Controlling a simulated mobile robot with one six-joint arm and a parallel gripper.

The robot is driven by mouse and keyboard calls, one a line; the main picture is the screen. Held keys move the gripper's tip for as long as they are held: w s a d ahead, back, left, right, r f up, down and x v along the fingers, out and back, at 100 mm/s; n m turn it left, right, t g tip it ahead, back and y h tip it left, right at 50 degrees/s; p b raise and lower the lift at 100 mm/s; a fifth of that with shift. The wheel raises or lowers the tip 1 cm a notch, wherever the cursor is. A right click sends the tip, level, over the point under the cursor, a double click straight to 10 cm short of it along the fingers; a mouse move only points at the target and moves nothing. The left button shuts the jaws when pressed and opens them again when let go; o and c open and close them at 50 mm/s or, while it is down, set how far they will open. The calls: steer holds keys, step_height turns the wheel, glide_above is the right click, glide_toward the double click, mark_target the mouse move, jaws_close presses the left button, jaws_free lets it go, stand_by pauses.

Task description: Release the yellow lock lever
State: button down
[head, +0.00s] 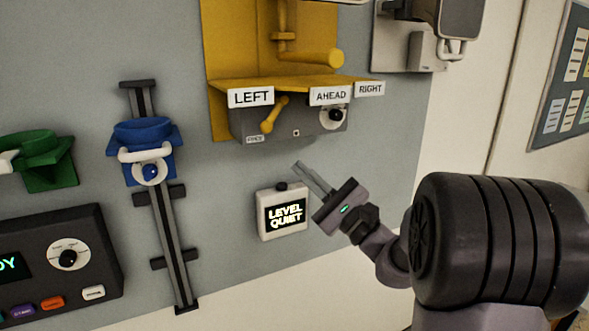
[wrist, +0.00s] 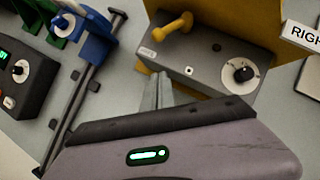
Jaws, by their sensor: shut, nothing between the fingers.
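The yellow lock lever (head: 273,114) is mounted on the front of a dark grey box (head: 305,122) beneath the yellow shelf. In the wrist view the lever (wrist: 172,27) stands out from the upper left of the box. My gripper (head: 304,170) is below the box and to the right of the lever, apart from it. Its fingers (wrist: 158,92) are together and empty, pointing up toward the box. A small label sits at the lever's lower end.
A black knob (head: 336,114) is on the box's right side. A blue holder (head: 145,160) on a rail and a green holder (head: 45,165) are to the left. The yellow shelf (head: 275,84) juts out above.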

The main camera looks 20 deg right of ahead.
steer(key=b+v, duration=0.1)
steer(key=v, duration=0.6)
steer(key=shift+a+f+b, duration=0.25)
steer(key=shift+a+b, duration=0.1)
steer(key=shift+b, duration=0.05)
steer(key=shift+s+a, duration=0.1)
steer(key=s+a+f+n+g+y+b, duration=0.1)
steer(key=s+a+f+n+g, duration=0.3)
steer(key=a, duration=0.4)
steer(key=s+a+f+n+g+y+b, duration=0.2)
steer(key=a+f+n+g, duration=0.1)
steer(key=a+g, duration=0.3)
steer(key=s+a+f+n+g+y+b, duration=0.1)
steer(key=s+a+f+n+g, duration=0.25)
steer(key=a, duration=0.55)
steer(key=s+a+f+n+g+h+b, duration=0.3)
steer(key=s+f+n+g+h+b, duration=0.15)
steer(key=s+f, duration=0.6)
steer(key=s+d+f+n+t+h+b, duration=0.1)
steer(key=d+f+n+t+h, duration=0.1)
steer(key=d+h, duration=0.5)
step_height(320, 180, down, 3)
steer(key=shift+s+d+r+n+t+b, duration=0.15)
steer(key=shift+s+d+n+t+b, duration=0.15)
steer(key=shift+n, duration=0.3)
